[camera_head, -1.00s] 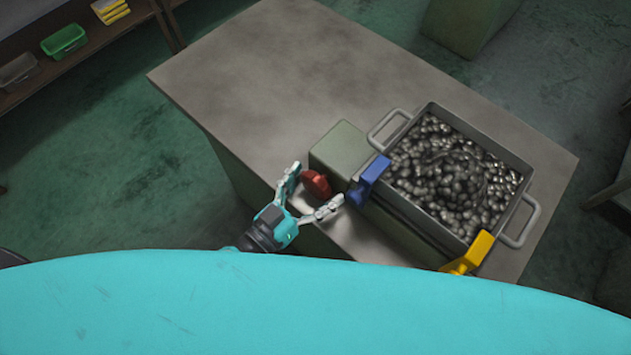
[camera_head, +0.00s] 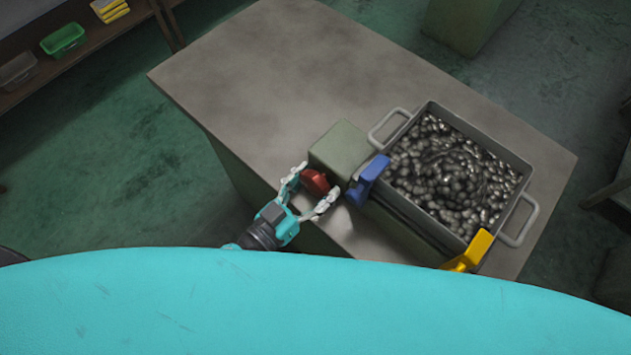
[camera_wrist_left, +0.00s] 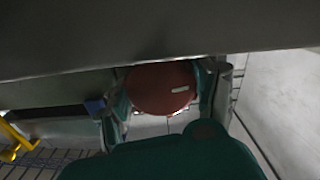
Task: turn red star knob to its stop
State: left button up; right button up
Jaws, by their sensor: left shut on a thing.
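The red star knob (camera_head: 315,182) is on the near face of a grey-green block (camera_head: 342,147) on the table. My left gripper (camera_head: 314,191) is shut on the knob, one finger on each side of it. In the left wrist view the knob (camera_wrist_left: 161,89) fills the space between the fingers and bears a pale mark. Its far side is hidden. My right gripper is not in view.
A grey metal bin (camera_head: 520,170) full of shiny metal parts stands right of the block. A blue lever (camera_head: 369,180) is close to the right of my left gripper. A yellow lever (camera_head: 471,251) is further right. The table's (camera_head: 250,75) far left part is clear.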

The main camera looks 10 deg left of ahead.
pick_arm(q)
jog(key=shift+r+m+p, duration=0.15)
jog(key=shift+m+p, duration=0.4)
jog(key=shift+m, duration=0.25)
jog(key=shift+m+p, duration=0.3)
jog(key=shift+m, duration=0.4)
jog(key=shift+m+p, duration=0.35)
jog(key=shift+m, duration=1.35)
jog(key=shift+a, duration=0.1)
jog(key=o, duration=1.1)
jog(key=shift+o, duration=0.2)
jog(key=v, duration=1.2)
